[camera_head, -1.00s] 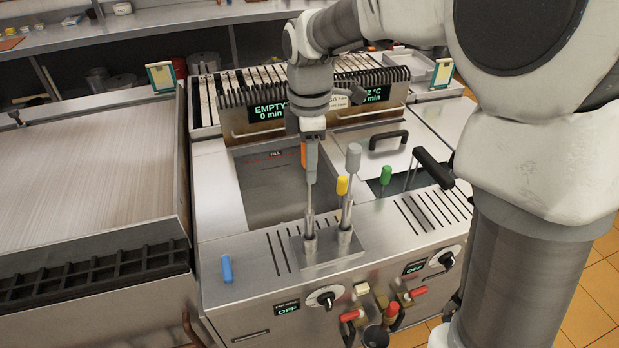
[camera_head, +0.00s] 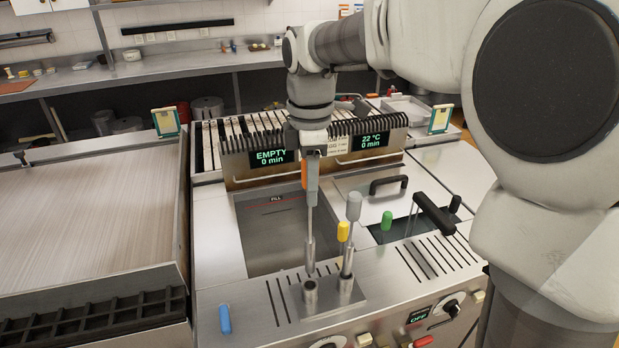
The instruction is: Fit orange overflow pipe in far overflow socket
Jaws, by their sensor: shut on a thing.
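My gripper (camera_head: 311,178) is shut on the orange-handled overflow pipe (camera_head: 309,225), whose orange grip (camera_head: 304,175) shows beside the grey finger. The pipe hangs upright. Its lower end is just above the left tube of a two-tube holder (camera_head: 310,291), seemingly clear of it. An open steel tank (camera_head: 265,240) with a FILL mark lies behind the holder. I cannot make out the far overflow socket.
A grey-handled tool (camera_head: 353,207) and a yellow handle (camera_head: 343,232) stand at the holder's right tube. A green handle (camera_head: 387,220) and black-handled lid (camera_head: 365,196) are to the right. Slatted racks (camera_head: 270,135) stand behind the tank. A blue handle (camera_head: 225,319) is front left.

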